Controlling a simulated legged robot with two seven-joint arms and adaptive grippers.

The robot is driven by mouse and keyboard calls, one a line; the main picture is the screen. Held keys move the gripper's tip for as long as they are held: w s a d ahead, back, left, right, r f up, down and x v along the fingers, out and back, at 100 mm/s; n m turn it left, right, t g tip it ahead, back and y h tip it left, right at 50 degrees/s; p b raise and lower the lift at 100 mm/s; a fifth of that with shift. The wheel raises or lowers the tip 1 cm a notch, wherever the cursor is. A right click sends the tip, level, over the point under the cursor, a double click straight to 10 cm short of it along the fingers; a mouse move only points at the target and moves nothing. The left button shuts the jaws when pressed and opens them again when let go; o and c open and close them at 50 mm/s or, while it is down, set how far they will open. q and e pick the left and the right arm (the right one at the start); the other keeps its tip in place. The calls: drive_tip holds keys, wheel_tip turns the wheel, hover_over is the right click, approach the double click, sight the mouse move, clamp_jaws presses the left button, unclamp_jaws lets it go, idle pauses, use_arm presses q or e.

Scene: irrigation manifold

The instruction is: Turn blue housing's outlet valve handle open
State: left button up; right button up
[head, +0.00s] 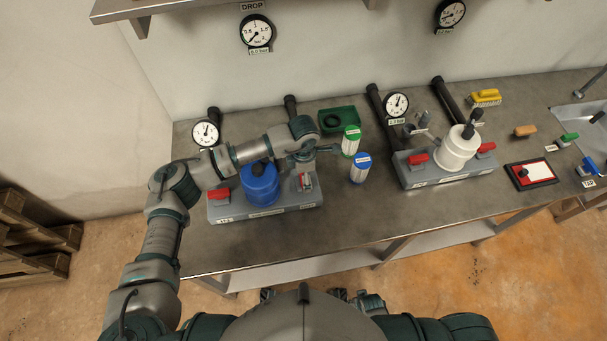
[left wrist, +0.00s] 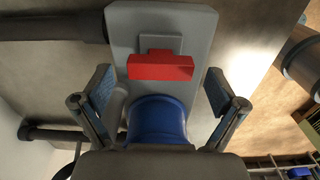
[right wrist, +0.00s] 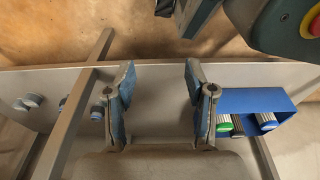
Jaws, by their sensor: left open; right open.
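The blue housing (head: 260,187) stands upright on a grey base (head: 240,214) at the left of the bench. A red handle (head: 219,193) is at the base's left end, and another red handle (head: 305,182) is at its right end, partly hidden by my left gripper (head: 304,166). In the left wrist view, the open left gripper (left wrist: 158,78) has a red handle (left wrist: 160,67) lying crosswise to the base, seen between its spread fingers; contact cannot be told. The blue housing (left wrist: 157,118) is just below it there. My right gripper (right wrist: 160,75) is open and empty.
Green-capped (head: 351,140) and blue-capped (head: 360,168) cartridges stand right of the base. A green tray (head: 338,120) is behind. A white housing (head: 457,150) stands farther right. A blue bin (right wrist: 262,98) with capped cartridges shows beside the right gripper. The bench front is clear.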

use_arm(q)
drive_tip(key=shift+f, duration=0.35)
drive_tip(key=c, duration=1.1)
drive_tip(key=shift+c, duration=0.2)
use_arm(e)
drive_tip(key=shift+s+f, duration=0.2)
drive_tip(key=shift+s, duration=0.6)
